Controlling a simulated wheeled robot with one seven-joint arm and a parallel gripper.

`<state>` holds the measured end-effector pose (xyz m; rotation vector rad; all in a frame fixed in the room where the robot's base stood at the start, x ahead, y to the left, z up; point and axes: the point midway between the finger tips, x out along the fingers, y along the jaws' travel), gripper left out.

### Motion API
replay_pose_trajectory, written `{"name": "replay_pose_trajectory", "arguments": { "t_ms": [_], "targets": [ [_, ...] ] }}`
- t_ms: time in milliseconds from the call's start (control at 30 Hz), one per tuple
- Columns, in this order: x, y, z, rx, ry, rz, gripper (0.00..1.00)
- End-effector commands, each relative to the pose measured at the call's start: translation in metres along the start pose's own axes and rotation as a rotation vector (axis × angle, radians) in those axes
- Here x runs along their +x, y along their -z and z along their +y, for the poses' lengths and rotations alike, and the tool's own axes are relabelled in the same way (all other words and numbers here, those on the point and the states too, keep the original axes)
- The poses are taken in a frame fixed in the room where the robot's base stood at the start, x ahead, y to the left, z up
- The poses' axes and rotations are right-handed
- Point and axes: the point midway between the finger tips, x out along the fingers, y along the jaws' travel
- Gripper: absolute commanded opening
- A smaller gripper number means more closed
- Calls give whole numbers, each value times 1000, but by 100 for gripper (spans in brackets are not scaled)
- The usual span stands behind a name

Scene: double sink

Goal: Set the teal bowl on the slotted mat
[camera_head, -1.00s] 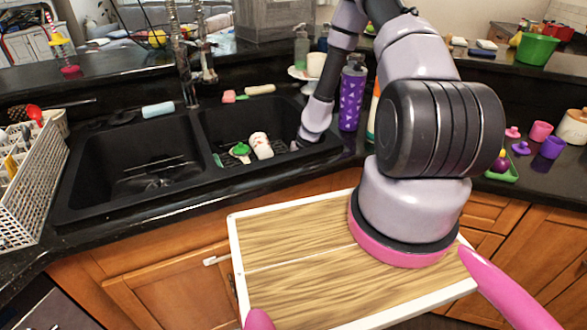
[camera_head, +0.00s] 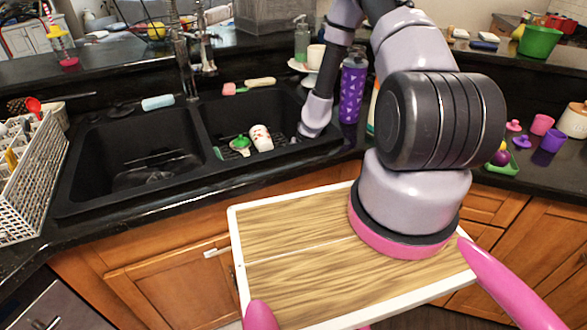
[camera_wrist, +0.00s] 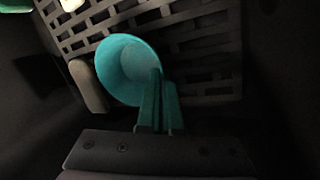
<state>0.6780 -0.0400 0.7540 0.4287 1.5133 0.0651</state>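The teal bowl (camera_wrist: 115,68) shows in the wrist view, tilted with its opening toward the camera. My gripper's (camera_wrist: 161,80) two teal fingers are close together at its right rim, one inside and one outside, seemingly pinching the wall. The dark slotted mat (camera_wrist: 212,60) is behind and beyond the bowl; whether the bowl touches it I cannot tell. In the head view the mat (camera_head: 281,140) lies on the floor of the right basin. My wrist reaches into that basin's right end; the sink edge hides the gripper and bowl there.
A white patterned cup (camera_head: 261,138) and a green-and-white item (camera_head: 240,144) lie in the right basin, left of my wrist. A tall purple bottle (camera_head: 353,88) stands right of the sink. The left basin (camera_head: 130,155) looks empty. The faucet (camera_head: 187,65) rises behind the divider.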

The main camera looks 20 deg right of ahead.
Motion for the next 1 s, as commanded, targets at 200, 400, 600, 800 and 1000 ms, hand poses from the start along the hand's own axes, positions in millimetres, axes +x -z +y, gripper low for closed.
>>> {"name": "replay_pose_trajectory", "arguments": {
  "t_ms": [200,400,600,800,1000],
  "targets": [
    [4,0,-1,-1,1,0,0],
    [4,0,-2,0,0,-1,37],
    [4,0,-2,0,0,0,37],
    [4,0,-2,0,0,0,37],
    [-5,-1,1,2,-1,-2,37]
  ]
}}
